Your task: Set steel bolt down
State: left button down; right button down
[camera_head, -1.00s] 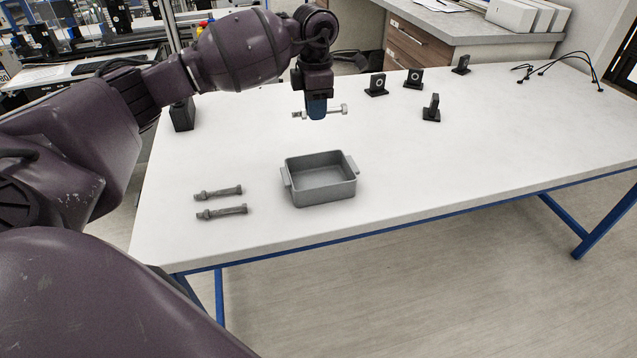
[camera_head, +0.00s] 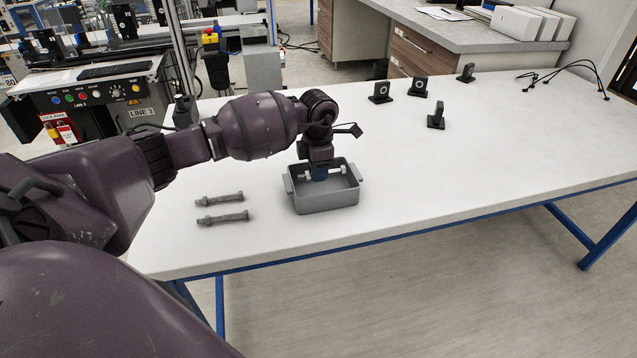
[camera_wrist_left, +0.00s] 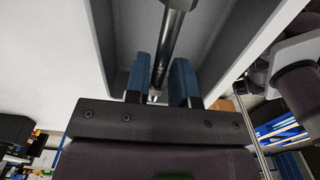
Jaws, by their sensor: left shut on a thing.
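The steel bolt (camera_head: 338,173) is held level by my left gripper (camera_head: 320,174), inside the opening of the grey bin (camera_head: 327,202). In the left wrist view the bolt (camera_wrist_left: 177,40) runs between the two blue fingers of the gripper (camera_wrist_left: 160,80), with the grey bin walls (camera_wrist_left: 100,40) on both sides. The left gripper is shut on the bolt. I cannot tell whether the bolt touches the bin floor. My right gripper is not in view.
Two other grey bolts (camera_head: 219,198) (camera_head: 223,218) lie on the white table (camera_head: 450,165) left of the bin. Several small black stands (camera_head: 436,116) stand toward the back. Black cables (camera_head: 560,72) lie at the far right. The table right of the bin is clear.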

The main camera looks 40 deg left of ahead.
aim_at(318, 191)
pick_arm(q)
jog(key=shift+f, duration=2.1)
jog(key=shift+f, duration=0.15)
jog(key=c, duration=1)
grip_release()
jog(key=shift+o, duration=0.2)
notch_tip(318, 191, up, 12)
jog(key=shift+r, duration=0.15)
